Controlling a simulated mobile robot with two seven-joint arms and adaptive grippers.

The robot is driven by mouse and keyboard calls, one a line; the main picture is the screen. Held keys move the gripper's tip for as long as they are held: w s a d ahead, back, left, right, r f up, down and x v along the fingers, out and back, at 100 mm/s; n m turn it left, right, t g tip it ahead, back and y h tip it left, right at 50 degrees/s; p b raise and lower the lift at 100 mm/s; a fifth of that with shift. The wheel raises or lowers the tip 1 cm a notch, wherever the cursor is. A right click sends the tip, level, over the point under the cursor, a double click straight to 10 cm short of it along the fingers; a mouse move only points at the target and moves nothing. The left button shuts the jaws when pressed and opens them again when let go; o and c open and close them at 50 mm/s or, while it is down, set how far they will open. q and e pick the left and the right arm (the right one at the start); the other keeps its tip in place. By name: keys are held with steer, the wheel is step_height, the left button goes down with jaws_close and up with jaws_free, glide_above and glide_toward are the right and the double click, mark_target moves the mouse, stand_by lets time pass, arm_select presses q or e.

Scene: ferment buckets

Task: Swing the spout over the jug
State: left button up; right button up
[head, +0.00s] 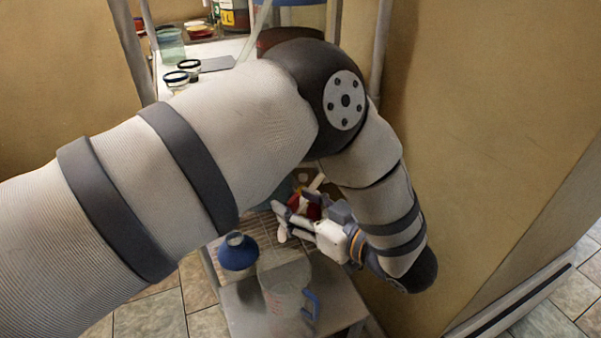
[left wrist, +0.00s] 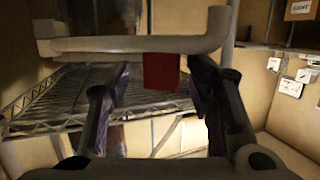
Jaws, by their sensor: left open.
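The clear jug (head: 285,296) with a blue handle stands on the low shelf in the head view. My left gripper (head: 284,221) is behind and above it, by a red piece (head: 316,211) that my gripper partly hides. In the left wrist view my open left gripper (left wrist: 158,98) has one finger on each side of a red block (left wrist: 162,72). A grey bent tube (left wrist: 130,45), which looks like the spout, runs across above the fingers. I cannot tell whether the fingers touch the red block or the tube. My right gripper is not in view.
A blue round vessel (head: 237,252) stands left of the jug. The upper shelf (head: 222,48) holds jars and dark-rimmed lids. A wall (head: 480,120) stands close on the right of my arm. A wire rack (left wrist: 60,95) shows behind the fingers in the left wrist view.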

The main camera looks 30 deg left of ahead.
arm_select(q)
steer(key=shift+s+d+f, duration=0.2)
steer(key=shift+s+f, duration=0.1)
steer(key=shift+f, duration=0.4)
steer(key=shift+v, duration=1)
steer(key=v, duration=0.5)
steer(key=shift+w+r+p, duration=0.15)
steer(key=shift+r+p, duration=0.2)
steer(key=shift+a, duration=0.1)
